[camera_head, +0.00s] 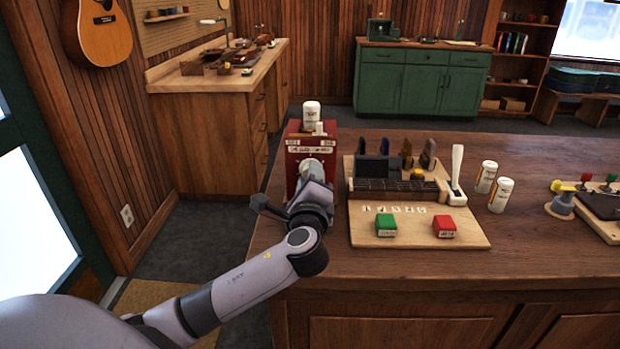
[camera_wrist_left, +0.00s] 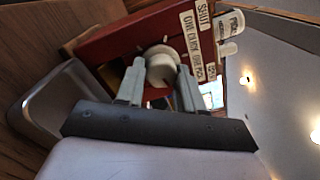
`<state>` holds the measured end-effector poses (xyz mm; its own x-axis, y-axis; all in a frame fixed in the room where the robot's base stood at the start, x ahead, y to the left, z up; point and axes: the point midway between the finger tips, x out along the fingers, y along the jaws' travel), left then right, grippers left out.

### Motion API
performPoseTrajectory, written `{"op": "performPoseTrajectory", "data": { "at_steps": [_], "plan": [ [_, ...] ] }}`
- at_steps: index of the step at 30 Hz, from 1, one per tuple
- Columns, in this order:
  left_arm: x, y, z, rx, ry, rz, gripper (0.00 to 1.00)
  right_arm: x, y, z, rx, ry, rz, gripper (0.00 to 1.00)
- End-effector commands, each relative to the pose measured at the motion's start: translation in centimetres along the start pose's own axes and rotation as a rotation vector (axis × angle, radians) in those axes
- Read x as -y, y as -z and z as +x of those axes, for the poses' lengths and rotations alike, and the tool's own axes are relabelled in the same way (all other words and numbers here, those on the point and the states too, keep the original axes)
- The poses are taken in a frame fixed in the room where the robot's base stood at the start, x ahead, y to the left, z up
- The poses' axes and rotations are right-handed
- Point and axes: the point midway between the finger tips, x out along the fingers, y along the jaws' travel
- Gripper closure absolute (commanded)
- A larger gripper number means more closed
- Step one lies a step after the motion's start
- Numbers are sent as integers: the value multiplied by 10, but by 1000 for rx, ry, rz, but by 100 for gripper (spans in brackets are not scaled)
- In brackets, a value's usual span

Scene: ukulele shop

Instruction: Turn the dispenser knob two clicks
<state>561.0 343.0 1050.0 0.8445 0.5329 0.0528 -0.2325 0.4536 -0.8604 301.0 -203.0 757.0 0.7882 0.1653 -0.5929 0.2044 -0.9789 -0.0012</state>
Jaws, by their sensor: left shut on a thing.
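The dispenser (camera_head: 309,143) is a red box with white label strips, standing at the left end of the wooden counter. Its off-white round knob (camera_wrist_left: 160,68) shows on the red front in the left wrist view, with white marks around it. My left gripper (camera_head: 317,172) is in front of the dispenser. In the left wrist view my left gripper (camera_wrist_left: 160,84) has its two grey fingers on either side of the knob, shut on it. In the head view my gripper and wrist hide the dispenser's lower front. My right gripper is not in view.
White bottles (camera_head: 311,114) stand on top of the dispenser. A wooden board (camera_head: 470,236) to its right holds a fretboard, a white-handled lever, a green block (camera_head: 385,225) and a red block (camera_head: 444,227). The front right counter is clear.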

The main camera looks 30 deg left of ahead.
Motion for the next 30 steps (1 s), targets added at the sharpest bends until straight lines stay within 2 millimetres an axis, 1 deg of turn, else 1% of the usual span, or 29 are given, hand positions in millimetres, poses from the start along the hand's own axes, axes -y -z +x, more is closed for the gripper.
{"op": "performPoseTrajectory", "data": {
  "at_steps": [1, 12, 18, 24, 30],
  "plan": [
    [6, -7, 4, 12, 17, 44, 93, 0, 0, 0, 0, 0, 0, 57],
    [6, -7, 4, 1, 30, 391, 93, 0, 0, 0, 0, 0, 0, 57],
    [6, -8, 4, -4, 35, 552, 93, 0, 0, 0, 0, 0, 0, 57],
    [6, -7, 4, -10, 38, 670, 93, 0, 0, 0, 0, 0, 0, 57],
    [6, -8, 4, -12, 39, 742, 93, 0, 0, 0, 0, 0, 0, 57]
  ]
}}
